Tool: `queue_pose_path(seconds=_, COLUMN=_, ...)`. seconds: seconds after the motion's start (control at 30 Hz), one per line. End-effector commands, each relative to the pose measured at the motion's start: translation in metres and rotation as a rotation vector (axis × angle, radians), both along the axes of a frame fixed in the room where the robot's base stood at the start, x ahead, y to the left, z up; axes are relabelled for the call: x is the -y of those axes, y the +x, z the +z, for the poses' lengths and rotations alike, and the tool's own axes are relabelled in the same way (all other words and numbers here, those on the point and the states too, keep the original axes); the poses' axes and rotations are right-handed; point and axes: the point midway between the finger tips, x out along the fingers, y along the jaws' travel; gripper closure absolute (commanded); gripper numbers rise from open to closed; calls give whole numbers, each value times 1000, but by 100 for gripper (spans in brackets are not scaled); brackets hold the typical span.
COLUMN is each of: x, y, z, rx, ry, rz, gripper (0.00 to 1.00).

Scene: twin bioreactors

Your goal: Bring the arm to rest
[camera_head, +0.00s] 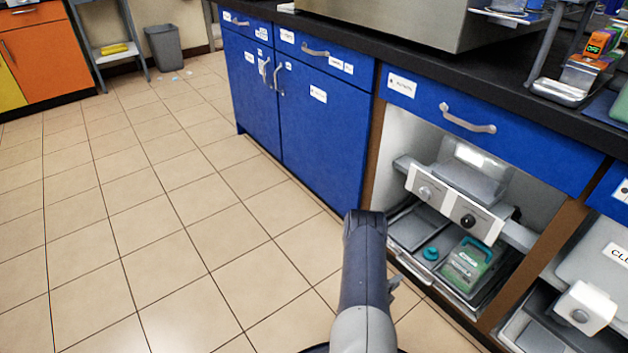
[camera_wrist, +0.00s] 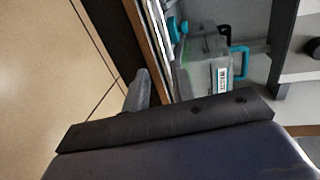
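My arm rises from the bottom of the head view, in front of the open cabinet bay (camera_head: 375,160). Its dark upper part stands upright and hides part of the floor and the bay's lower left edge. Only a small grey piece of my gripper (camera_head: 394,286) shows at the arm's right side. In the wrist view a dark bar crosses the picture and one grey finger of my gripper (camera_wrist: 139,92) sticks up behind it. The other finger is hidden, so its opening cannot be told. No held object shows.
The bay holds a white two-knob unit (camera_head: 442,196) and a green-labelled box with a teal handle (camera_head: 468,266), which also shows in the wrist view (camera_wrist: 205,68). Blue cabinets (camera_head: 320,125) stand left of it under a black counter (camera_head: 350,48).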

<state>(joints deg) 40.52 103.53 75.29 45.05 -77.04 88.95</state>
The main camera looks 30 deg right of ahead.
Motion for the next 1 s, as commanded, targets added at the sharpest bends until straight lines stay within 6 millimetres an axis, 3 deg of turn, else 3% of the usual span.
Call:
queue_pose_path(seconds=0.4, x=77, y=5, z=-17, rx=5, ry=-8, rz=-5, gripper=75)
queue_pose_path(seconds=0.57, x=99, y=7, z=-21, rx=4, ry=-8, rz=-5, gripper=75)
queue_pose_path(seconds=0.73, x=85, y=6, z=-18, rx=1, ry=-6, rz=-2, gripper=75)
queue_pose_path(seconds=1.0, x=83, y=6, z=-18, rx=2, ry=-6, rz=-3, gripper=75)
